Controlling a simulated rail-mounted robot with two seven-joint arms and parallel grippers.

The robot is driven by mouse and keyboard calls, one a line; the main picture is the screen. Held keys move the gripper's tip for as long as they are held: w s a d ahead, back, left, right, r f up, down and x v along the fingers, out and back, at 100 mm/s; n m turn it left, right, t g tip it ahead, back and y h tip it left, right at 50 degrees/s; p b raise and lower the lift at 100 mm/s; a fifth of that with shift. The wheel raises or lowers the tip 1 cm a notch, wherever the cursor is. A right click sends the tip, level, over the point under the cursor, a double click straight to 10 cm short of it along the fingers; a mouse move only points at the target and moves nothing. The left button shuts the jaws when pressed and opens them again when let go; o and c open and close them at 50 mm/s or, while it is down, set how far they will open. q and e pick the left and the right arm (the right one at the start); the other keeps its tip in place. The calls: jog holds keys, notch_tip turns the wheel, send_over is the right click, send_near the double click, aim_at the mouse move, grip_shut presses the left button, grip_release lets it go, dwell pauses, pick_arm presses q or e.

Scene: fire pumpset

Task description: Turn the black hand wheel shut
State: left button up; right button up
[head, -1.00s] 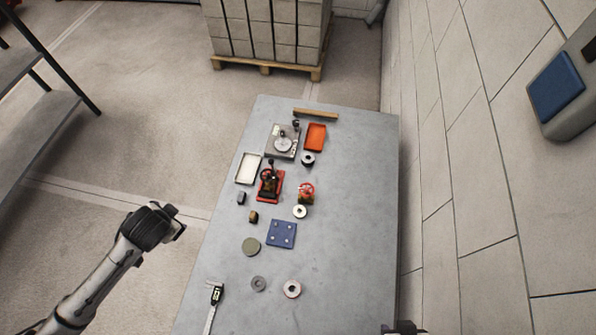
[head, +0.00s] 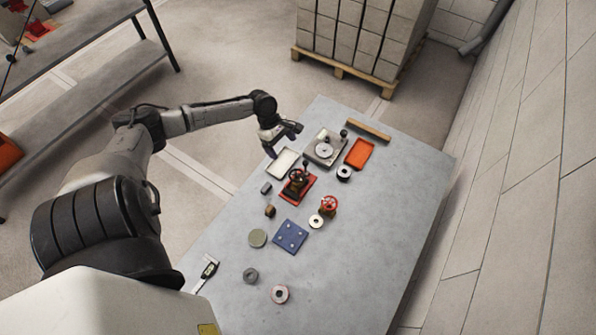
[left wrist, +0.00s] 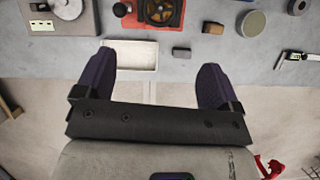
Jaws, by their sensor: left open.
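The black hand wheel (head: 298,175) sits on a valve mounted on a red base (head: 311,184) in the middle of the table. In the left wrist view, the hand wheel (left wrist: 160,9) is at the top edge, partly cut off. My left gripper (head: 285,141) is open and empty. It is above the table's left edge by the white tray (head: 282,163), up and left of the wheel and apart from it. In the left wrist view, its two purple fingers (left wrist: 154,72) stand wide apart. My right gripper is not in view.
A smaller red hand wheel (head: 330,203) stands right of the black one. A grey device with a round dial (head: 324,150), an orange tray (head: 359,153) and a blue plate (head: 290,236) are close by. A caliper (head: 206,272) lies at the front left. The table's right side is clear.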

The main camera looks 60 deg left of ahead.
aim_at(296, 174)
pick_arm(q)
jog(key=shift+n, duration=0.3)
jog(key=x, duration=1.3)
jog(key=shift+d+f+b, duration=0.1)
jog(key=shift+f+b, duration=0.25)
jog(key=shift+f, duration=0.05)
jog(key=shift+c, duration=0.2)
jog(key=c, duration=0.9)
